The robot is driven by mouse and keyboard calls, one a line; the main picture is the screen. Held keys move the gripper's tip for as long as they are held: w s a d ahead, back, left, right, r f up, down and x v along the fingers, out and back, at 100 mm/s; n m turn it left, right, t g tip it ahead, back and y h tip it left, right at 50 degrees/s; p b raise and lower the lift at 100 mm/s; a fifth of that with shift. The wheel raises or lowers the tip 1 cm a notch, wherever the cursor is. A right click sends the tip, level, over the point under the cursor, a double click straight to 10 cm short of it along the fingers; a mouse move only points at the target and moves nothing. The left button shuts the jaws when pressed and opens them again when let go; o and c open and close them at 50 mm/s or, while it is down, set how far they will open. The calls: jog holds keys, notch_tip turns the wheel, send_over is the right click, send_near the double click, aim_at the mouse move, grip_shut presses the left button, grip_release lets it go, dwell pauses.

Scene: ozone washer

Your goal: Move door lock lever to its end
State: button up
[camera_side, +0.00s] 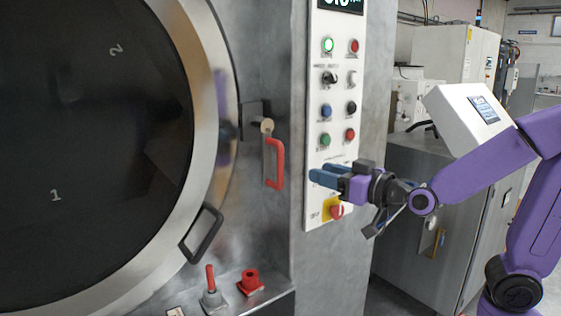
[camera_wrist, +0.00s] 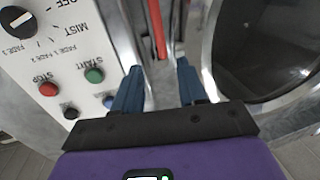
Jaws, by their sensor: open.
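The door lock lever appears to be the red bar handle (camera_side: 279,163), hanging roughly upright beside the round door's right rim, below a brass-coloured knob (camera_side: 267,125). In the wrist view a red bar (camera_wrist: 157,30), likely the same lever, shows at the top, ahead of the gap between my fingers. My gripper (camera_side: 318,176) is to the right of the lever, in front of the control panel, apart from it. In the wrist view my gripper (camera_wrist: 158,70) has its two blue fingers spread, with nothing between the tips.
The white control panel (camera_side: 318,150) carries buttons, switches and a red emergency knob (camera_side: 337,212) just below my gripper. The round door (camera_side: 212,80) has a black handle (camera_side: 203,236). A red-handled valve (camera_side: 211,280) and a red fitting (camera_side: 250,282) stand on the ledge below.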

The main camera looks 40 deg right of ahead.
aim_at(280, 181)
jog(key=shift+w+a, duration=0.45)
jog(key=shift+w, duration=1.75)
jog(key=shift+w+a, duration=0.4)
jog(key=shift+w, duration=1.75)
jog(key=shift+w+a, duration=0.45)
jog(key=shift+w, duration=1.75)
grip_shut()
